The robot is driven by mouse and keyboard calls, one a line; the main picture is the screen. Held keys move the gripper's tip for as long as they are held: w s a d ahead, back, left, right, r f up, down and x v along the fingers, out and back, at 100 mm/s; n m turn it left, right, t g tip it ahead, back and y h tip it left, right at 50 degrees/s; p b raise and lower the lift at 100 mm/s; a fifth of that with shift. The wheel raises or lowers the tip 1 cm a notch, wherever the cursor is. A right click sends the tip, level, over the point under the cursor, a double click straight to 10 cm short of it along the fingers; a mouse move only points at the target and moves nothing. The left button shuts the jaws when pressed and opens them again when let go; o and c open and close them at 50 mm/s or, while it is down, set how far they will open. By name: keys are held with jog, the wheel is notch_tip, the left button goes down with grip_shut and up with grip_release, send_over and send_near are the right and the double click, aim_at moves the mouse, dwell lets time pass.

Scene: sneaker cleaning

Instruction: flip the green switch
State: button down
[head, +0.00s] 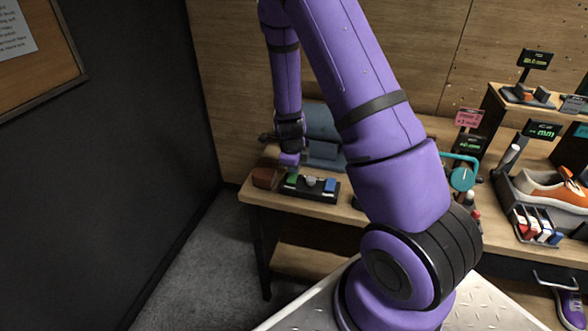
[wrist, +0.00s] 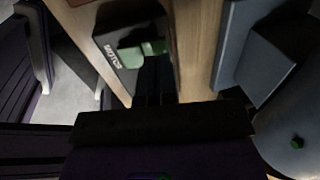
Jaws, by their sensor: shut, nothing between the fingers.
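The green switch (head: 291,178) is at the left end of a black switch box (head: 318,193) on the wooden bench, with a grey knob (head: 310,181) and a blue switch (head: 330,185) to its right. My gripper (head: 288,162) points down just above the green switch, its fingers shut and empty. In the wrist view the green switch (wrist: 131,57) shows on the black box marked MOTOR (wrist: 106,28). The dark fingertips (wrist: 155,80) lie right beside the green part and cover some of it. I cannot tell whether they touch it.
A brown block (head: 264,178) stands left of the switch box. A grey-blue machine (head: 322,135) stands close behind my gripper. A teal round tool (head: 462,178) and an orange sneaker (head: 556,190) are farther right. The bench's front edge is just before the box.

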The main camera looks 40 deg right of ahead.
jog(key=shift+w+d+f, duration=0.1)
jog(key=shift+f, duration=0.55)
